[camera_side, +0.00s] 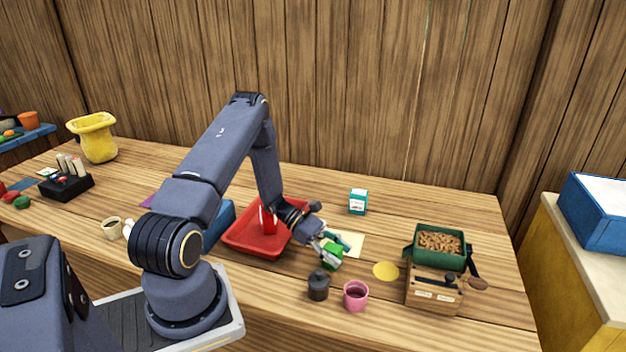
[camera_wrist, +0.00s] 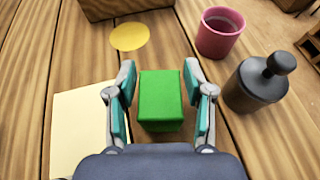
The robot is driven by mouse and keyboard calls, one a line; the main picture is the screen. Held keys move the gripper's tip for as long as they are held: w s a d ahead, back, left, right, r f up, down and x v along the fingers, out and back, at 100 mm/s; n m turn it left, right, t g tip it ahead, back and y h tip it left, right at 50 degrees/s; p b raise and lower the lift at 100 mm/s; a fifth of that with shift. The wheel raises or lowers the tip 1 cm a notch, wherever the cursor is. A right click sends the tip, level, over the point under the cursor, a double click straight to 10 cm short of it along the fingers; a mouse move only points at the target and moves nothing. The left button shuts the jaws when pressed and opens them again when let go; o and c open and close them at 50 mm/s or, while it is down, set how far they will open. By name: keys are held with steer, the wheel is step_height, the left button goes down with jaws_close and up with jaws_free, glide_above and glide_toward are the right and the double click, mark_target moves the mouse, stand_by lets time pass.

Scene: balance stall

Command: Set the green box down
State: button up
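The green box (camera_side: 331,258) is on the right of the red tray in the side view. In the wrist view the green box (camera_wrist: 160,97) sits between the two teal-padded fingers of my gripper (camera_wrist: 160,80). Thin strips of wood show between the box and both pads, so my gripper looks open around it. The box seems to stand upright on the wooden table, just right of a cream paper sheet (camera_wrist: 75,130). Its underside is hidden, and in the side view my fingers partly cover it.
A dark lidded pot (camera_wrist: 258,85) and a pink cup (camera_wrist: 220,35) stand close on the right. A yellow disc (camera_wrist: 129,36) lies beyond the box. The red tray (camera_side: 244,248), a teal-and-white carton (camera_side: 358,202) and a wooden stand with a green bin (camera_side: 424,259) surround the area.

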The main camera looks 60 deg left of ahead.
jaws_close()
steer(key=shift+r, duration=0.1)
